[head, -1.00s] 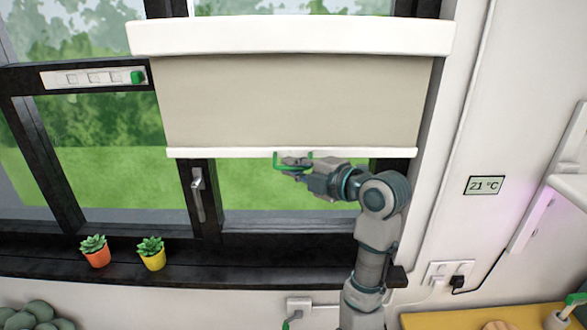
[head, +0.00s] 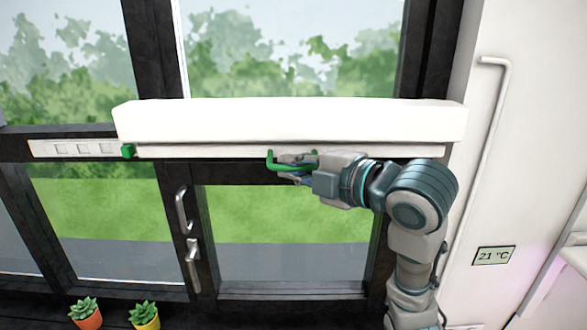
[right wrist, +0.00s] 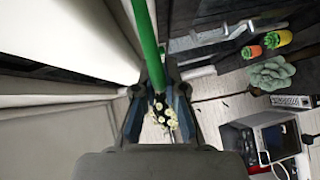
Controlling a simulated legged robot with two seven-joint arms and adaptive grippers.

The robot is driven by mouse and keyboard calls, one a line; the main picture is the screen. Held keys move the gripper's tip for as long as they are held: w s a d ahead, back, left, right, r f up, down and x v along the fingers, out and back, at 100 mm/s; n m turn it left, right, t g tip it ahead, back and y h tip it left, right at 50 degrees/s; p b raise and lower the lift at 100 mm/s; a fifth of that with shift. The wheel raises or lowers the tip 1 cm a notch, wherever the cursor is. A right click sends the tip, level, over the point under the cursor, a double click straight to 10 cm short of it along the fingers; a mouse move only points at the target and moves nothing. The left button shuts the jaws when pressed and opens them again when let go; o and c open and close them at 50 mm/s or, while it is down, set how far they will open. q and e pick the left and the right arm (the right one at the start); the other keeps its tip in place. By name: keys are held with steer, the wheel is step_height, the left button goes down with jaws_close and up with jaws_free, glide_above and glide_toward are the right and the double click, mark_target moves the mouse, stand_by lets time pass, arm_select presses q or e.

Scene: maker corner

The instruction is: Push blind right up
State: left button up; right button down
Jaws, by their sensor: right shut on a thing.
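The right blind's white upper housing (head: 290,122) spans the window in the head view. Its white bottom bar (head: 210,151) sits right under the housing, with no beige fabric showing between them. A green handle (head: 271,160) is on the bottom bar. My right gripper (head: 295,168) is shut on this handle, just below the bar. In the right wrist view the green handle (right wrist: 148,45) runs down between the fingers of the gripper (right wrist: 158,108). My left gripper is in neither view.
Window handles (head: 192,250) stick out below. An orange pot (head: 90,322) and a yellow pot (head: 147,324) stand at the lower left. A temperature display (head: 493,256) hangs on the right wall.

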steer(key=shift+r, duration=0.25)
steer(key=c, duration=1.4)
jaws_free()
steer(key=shift+o, duration=0.9)
steer(key=shift+f, duration=0.1)
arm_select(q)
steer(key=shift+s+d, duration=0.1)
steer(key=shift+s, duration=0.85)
arm_select(e)
steer(key=v, duration=1.2)
steer(key=shift+w+f, duration=0.1)
steer(key=shift+f, duration=0.05)
